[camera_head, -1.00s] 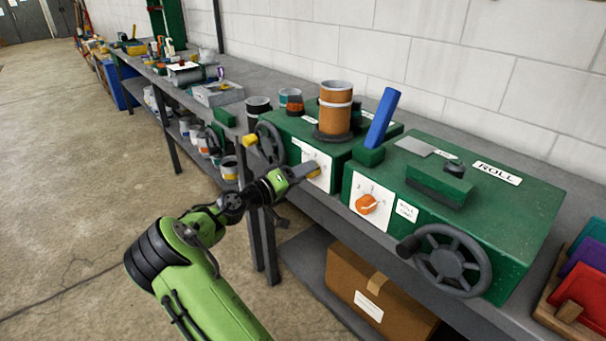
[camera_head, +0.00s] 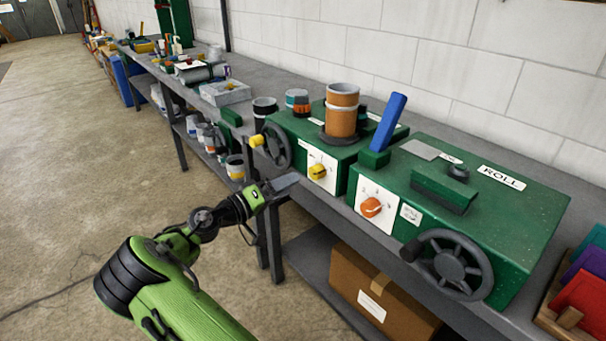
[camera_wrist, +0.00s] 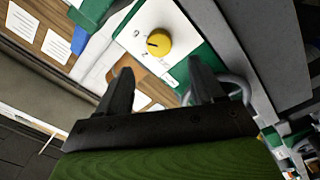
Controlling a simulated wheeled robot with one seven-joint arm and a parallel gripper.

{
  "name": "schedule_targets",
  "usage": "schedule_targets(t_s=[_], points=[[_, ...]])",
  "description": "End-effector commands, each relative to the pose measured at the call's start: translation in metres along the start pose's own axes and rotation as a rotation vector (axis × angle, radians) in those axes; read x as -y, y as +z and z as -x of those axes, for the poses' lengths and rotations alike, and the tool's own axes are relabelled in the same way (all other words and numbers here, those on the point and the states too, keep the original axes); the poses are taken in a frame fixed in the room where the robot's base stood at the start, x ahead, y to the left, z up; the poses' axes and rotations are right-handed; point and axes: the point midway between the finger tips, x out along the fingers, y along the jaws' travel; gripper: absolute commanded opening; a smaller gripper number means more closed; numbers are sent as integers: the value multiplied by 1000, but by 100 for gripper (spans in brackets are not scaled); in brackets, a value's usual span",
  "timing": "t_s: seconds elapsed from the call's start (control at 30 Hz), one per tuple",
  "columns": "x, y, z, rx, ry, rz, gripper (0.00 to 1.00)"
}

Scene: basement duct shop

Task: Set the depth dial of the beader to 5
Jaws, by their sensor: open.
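A green machine (camera_head: 290,128) on the bench has a yellow dial (camera_head: 318,172) on a white front plate (camera_head: 322,160). No beader label is legible on it. The dial also shows in the wrist view (camera_wrist: 159,42), with a dark pointer mark toward the picture's left; the number it meets is too small to read. My gripper (camera_head: 290,184) is in front of and below the dial, apart from it. Its two fingers (camera_wrist: 159,66) are open and empty, with the dial beyond the gap between their tips.
A second green machine (camera_head: 520,205), labelled ROLL, stands to the right with an orange dial (camera_head: 371,207) and a dark handwheel (camera_head: 455,265). A crank wheel (camera_head: 277,145) with yellow knob is left of the yellow dial. A cardboard box (camera_head: 370,290) sits below. The floor at left is clear.

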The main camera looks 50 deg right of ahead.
Motion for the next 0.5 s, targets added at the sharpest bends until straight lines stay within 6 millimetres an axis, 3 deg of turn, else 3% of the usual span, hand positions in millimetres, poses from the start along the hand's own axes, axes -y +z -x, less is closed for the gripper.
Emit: schedule_targets(t_s=[0.1, 0.2, 0.33, 0.5], points=[[-1, -2, 34, -4, -2, 3, 67], [-1, -2, 57, -3, -1, 1, 67], [-1, -1, 74, 0, 0, 1, 67], [0, 0, 79, 1, 0, 0, 67]])
